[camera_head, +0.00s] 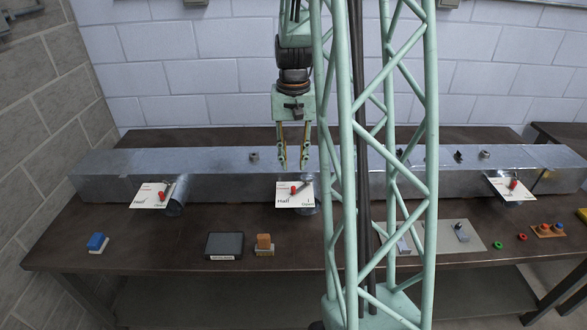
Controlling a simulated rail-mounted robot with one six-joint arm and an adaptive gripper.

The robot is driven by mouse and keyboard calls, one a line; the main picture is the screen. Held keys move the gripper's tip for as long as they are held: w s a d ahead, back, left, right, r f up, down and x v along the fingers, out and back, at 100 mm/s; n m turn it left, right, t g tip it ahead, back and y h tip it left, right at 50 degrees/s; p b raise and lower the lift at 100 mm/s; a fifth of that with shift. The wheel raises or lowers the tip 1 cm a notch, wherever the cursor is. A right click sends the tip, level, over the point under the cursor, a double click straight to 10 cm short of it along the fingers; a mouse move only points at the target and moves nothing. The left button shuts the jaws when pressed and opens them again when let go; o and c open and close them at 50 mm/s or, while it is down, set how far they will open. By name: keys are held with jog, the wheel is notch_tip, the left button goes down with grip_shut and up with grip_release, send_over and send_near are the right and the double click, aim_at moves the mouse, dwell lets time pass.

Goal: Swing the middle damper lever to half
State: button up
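The middle damper lever (301,186) is a short dark bar with a red knob (293,189). It lies over a white plate (287,201) marked Half at lower left and Open at lower right. The bar slants, with its red end toward the left; its exact setting is too small to tell. My gripper (293,165) points down just above and behind this plate, in front of the duct. Its two fingers are apart with nothing seen between them. Whether a fingertip touches the duct or lever cannot be told.
A long grey metal duct (225,160) lies along the brown bench (140,240). Similar plates with red-knobbed levers sit at left (150,196) and right (511,190). A dark box (225,245), an orange-topped block (264,243) and a blue block (97,241) stand in front. My green lattice column hides the bench right of the middle plate.

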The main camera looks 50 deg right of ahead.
jog(key=shift+r, duration=0.65)
dwell(0.3)
jog(key=s+a+r+n+t+b, duration=0.1)
jog(key=a+r+n, duration=0.1)
jog(key=a+r, duration=0.55)
jog(key=s+a+r+n+t+b, duration=0.15)
jog(key=a+r, duration=0.25)
jog(key=a, duration=0.7)
jog(key=s+a+r+n, duration=0.1)
jog(key=a+r+n, duration=0.1)
jog(key=a+r, duration=0.55)
jog(key=s+a+n, duration=0.2)
jog(key=s+a, duration=0.5)
jog(key=s, duration=0.2)
jog(key=s+a+n+t+b, duration=0.1)
jog(key=s+a+n, duration=0.1)
jog(key=s+a, duration=0.5)
jog(key=shift+s+f+b, duration=0.15)
jog(key=shift+s+b, duration=0.15)
jog(key=shift+s, duration=0.8)
